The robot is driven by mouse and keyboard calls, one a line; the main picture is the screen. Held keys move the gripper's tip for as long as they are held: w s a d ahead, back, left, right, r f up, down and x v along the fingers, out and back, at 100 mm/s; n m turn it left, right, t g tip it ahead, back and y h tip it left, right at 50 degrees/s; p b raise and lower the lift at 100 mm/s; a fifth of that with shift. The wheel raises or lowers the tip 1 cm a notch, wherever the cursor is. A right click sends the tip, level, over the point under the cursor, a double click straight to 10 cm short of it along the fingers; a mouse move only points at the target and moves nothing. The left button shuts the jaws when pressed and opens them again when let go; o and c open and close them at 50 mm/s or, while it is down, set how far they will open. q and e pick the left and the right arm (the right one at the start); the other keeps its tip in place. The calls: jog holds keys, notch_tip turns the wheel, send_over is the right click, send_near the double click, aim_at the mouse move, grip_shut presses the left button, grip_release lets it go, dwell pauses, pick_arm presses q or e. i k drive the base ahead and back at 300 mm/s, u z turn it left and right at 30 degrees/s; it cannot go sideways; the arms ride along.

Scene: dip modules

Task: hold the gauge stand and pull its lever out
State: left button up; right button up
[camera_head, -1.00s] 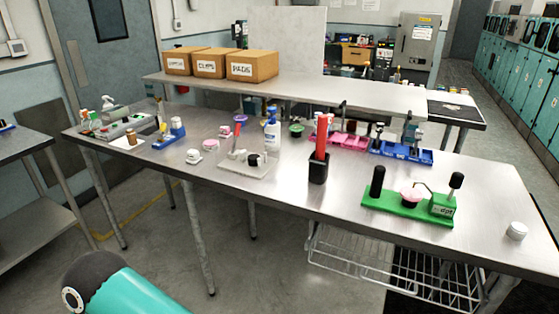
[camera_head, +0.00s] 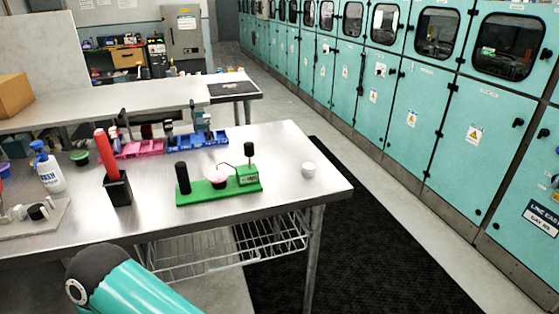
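The gauge stand (camera_head: 219,190) has a green base and stands on the steel table. A black upright post (camera_head: 183,178) rises at its left end, and a pink-topped round part sits in its middle. At its right end is a green block with a label (camera_head: 247,175). The lever (camera_head: 249,153), a thin rod with a black knob, stands up from this block. Neither of my grippers is in view. Only a teal and black part of my own arm shows at the bottom left.
The steel table (camera_head: 290,150) has free room behind and right of the stand. A white round lid (camera_head: 308,169) lies to the right. A black holder with a red object (camera_head: 117,188), a spray bottle (camera_head: 48,170) and blue bins (camera_head: 197,141) are to the left and behind. Teal cabinets (camera_head: 420,110) line the right.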

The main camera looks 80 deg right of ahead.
aim_at(249, 148)
jog(key=z, duration=0.3)
jog(key=i, duration=0.3)
jog(key=z, duration=1.9)
jog(key=k, duration=0.5)
jog(key=z, duration=0.45)
jog(key=i, duration=1.55)
jog(key=u, duration=0.4)
